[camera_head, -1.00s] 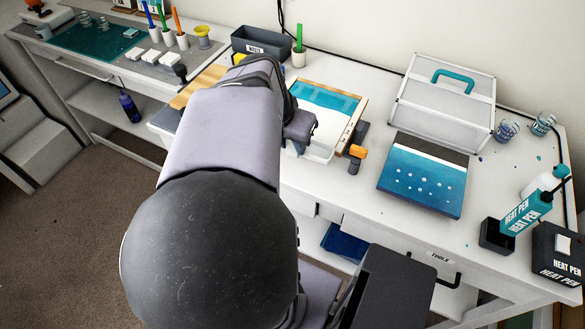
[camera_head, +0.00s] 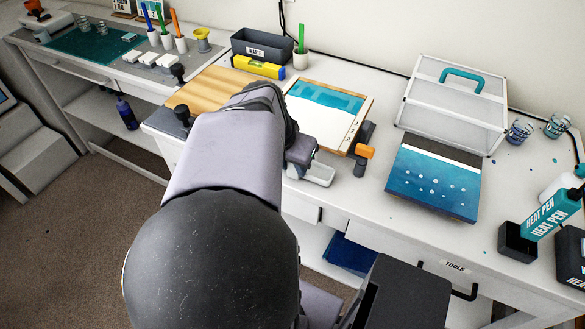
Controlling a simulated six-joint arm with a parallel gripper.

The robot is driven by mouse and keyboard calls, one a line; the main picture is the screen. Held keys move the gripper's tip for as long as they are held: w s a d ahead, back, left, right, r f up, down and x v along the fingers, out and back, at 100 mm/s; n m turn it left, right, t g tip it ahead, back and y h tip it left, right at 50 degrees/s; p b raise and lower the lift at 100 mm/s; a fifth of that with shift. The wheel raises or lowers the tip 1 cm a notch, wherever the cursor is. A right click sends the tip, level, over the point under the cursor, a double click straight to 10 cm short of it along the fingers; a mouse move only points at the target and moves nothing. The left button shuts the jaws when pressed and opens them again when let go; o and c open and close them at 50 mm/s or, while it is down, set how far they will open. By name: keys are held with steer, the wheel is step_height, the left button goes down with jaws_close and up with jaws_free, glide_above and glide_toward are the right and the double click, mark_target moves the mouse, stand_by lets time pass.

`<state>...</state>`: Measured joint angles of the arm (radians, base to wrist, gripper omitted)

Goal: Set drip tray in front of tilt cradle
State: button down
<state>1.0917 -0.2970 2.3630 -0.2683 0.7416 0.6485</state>
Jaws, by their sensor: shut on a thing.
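The tilt cradle (camera_head: 361,150) stands on the bench, with an orange knob at its front right corner. It bears a pale panel (camera_head: 320,117) with a teal band across its far end. The drip tray (camera_head: 318,174) is a shallow white tray at the cradle's near side, close to the bench's front edge. My gripper (camera_head: 299,164) is shut on the tray from the left. My arm hides the tray's left part and the fingertips. I cannot tell whether the tray touches the bench top.
A blue painted panel (camera_head: 433,180) lies right of the cradle, before a silver case (camera_head: 453,100). A wooden board (camera_head: 205,88), a yellow level (camera_head: 258,67) and a grey waste bin (camera_head: 262,46) are behind my arm. A heat pen box (camera_head: 553,213) stands far right.

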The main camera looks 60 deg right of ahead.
steer(key=shift+f, duration=0.15)
steer(key=shift+f, duration=0.15)
steer(key=c, duration=1.5)
jaws_free()
steer(key=shift+o, duration=0.2)
steer(key=shift+r, duration=0.25)
steer(key=p+v, duration=0.3)
steer(key=p, duration=0.1)
steer(key=shift+d+r, duration=0.1)
steer(key=shift+r, duration=0.05)
steer(key=p+v, duration=0.4)
steer(key=p, duration=0.3)
steer(key=shift+r, duration=0.1)
